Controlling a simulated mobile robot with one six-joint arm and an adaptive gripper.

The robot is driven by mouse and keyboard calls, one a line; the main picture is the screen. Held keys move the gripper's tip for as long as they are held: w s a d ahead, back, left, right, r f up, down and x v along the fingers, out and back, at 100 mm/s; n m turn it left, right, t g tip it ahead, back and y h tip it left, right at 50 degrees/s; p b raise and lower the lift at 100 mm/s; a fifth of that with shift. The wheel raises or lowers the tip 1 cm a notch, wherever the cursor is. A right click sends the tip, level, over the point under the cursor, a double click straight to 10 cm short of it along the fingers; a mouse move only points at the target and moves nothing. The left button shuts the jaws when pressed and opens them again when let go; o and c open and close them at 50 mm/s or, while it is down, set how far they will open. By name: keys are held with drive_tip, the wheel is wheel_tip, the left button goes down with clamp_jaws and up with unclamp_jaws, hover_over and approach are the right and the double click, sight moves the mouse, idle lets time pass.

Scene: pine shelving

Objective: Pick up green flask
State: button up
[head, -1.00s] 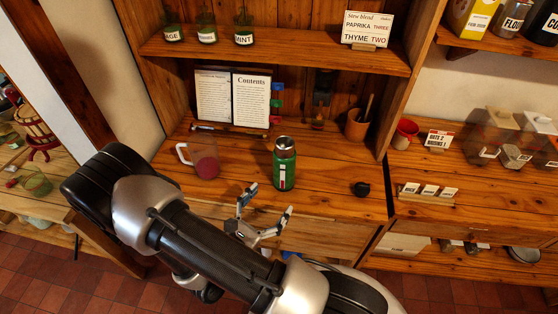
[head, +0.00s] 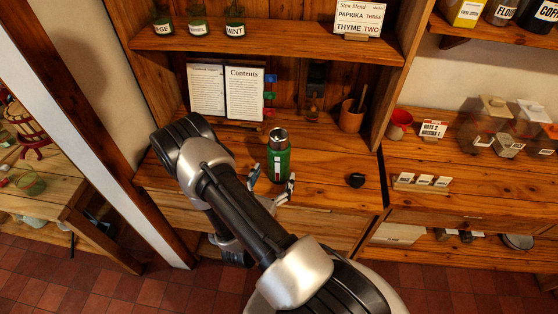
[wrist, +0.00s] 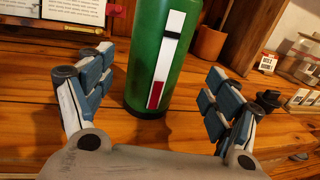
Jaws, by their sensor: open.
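My gripper (head: 272,180) is open and empty at the counter's front, close before the flask. In the wrist view my gripper (wrist: 155,85) has its two blue-padded fingers spread to either side of the flask's lower part. I see no contact.
A black knob-like object (head: 355,180) lies to the right on the counter. Behind stand an open book (head: 244,93) and a wooden pot (head: 351,117). A shelf (head: 270,46) with labelled jars overhangs the back. The counter right of the flask is mostly clear.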

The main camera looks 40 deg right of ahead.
sight(279, 160)
drive_tip(key=x, duration=0.6)
drive_tip(key=shift+w+d+r+b, duration=0.1)
drive_tip(key=shift+w+b, duration=0.25)
drive_tip(key=shift+c, duration=0.4)
drive_tip(key=c, duration=1.4)
drive_tip(key=shift+c, duration=0.2)
drive_tip(key=shift+r, duration=0.1)
wheel_tip(279, 160, up, 20)
drive_tip(key=p, duration=0.4)
drive_tip(key=shift+p, duration=0.35)
